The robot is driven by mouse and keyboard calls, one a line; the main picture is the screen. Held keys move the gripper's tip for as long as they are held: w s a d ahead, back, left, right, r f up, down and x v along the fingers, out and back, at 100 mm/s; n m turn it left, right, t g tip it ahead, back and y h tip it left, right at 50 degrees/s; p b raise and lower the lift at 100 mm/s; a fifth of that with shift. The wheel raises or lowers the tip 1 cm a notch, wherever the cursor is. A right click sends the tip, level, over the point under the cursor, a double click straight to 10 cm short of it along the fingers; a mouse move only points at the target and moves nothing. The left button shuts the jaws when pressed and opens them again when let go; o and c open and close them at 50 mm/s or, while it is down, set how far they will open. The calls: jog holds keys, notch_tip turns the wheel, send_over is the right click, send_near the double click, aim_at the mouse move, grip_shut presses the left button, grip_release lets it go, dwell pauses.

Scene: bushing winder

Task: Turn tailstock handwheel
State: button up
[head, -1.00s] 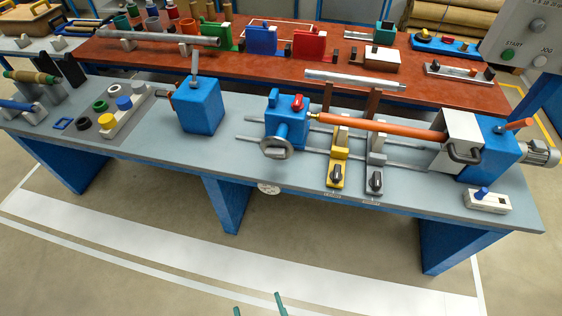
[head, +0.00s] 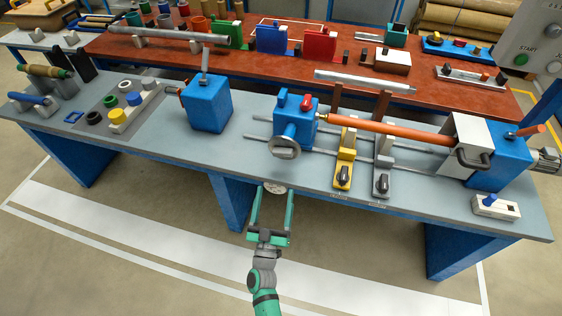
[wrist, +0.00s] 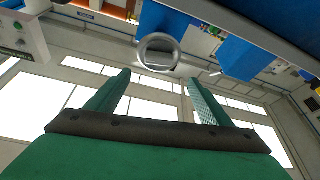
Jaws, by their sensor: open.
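The tailstock is a blue block (head: 295,122) with a red knob on top, on the rails of the grey bench. Its grey handwheel (head: 285,148) faces the bench's front edge. My green gripper (head: 273,192) is open and empty, in front of the bench edge and below the handwheel in the head view, not touching it. In the wrist view the handwheel ring (wrist: 159,52) shows beyond and between the spread fingers (wrist: 159,95), near the top of the picture.
An orange-brown rod (head: 385,131) runs from the tailstock to the headstock at right. Yellow (head: 344,165) and grey (head: 383,170) supports stand right of the handwheel. A blue box with a lever (head: 208,103) stands left. The floor in front is clear.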

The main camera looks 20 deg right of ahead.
aim_at(282, 156)
jog(key=x, duration=1.2)
jog(key=shift+d, duration=0.2)
jog(key=shift+h, duration=0.4)
jog(key=c, duration=1)
